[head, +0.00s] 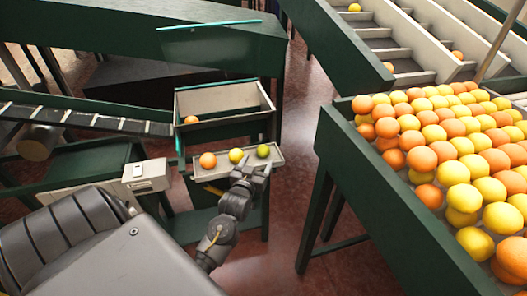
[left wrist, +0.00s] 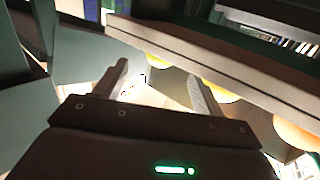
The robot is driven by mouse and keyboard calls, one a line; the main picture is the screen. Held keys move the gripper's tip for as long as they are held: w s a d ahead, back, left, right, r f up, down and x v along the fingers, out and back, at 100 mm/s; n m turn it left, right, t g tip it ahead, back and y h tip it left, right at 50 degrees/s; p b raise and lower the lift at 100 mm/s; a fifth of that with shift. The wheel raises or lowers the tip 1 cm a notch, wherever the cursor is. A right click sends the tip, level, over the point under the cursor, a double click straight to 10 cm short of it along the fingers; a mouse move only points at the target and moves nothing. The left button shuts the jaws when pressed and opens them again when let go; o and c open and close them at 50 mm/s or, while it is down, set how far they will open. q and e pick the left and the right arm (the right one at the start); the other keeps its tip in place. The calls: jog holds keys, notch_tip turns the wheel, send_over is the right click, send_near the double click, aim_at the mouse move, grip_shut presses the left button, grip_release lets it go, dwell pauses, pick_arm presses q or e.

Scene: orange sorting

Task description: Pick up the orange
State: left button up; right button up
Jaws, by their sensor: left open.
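My left gripper (head: 250,170) is at the tray's front edge, nearer the yellow and green fruits than the orange. In the left wrist view my left gripper (left wrist: 158,72) is open and empty, its two fingers apart below the tray rim (left wrist: 200,65). An orange-coloured fruit (left wrist: 295,135) shows partly behind the rim at right, and a yellow fruit (left wrist: 220,91) near the right finger. My right gripper is not in view.
A deeper bin (head: 225,100) behind the tray holds another orange (head: 191,120). A conveyor (head: 85,119) runs in from the left. A large green-sided table (head: 385,195) piled with oranges and yellow fruits stands at right. Open floor (head: 290,200) lies between.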

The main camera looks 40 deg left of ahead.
aim_at(262, 152)
pick_arm(q)
jog(key=shift+r+p+x, duration=0.15)
jog(key=shift+p+x, duration=0.2)
jog(key=shift+x, duration=0.8)
jog(key=shift+r+p+x, duration=0.15)
jog(key=shift+p+x, duration=0.2)
jog(key=shift+x, duration=0.85)
jog(key=shift+w+a+f, duration=0.1)
jog(key=shift+w+a, duration=0.05)
jog(key=shift+w, duration=0.2)
jog(key=c, duration=1.1)
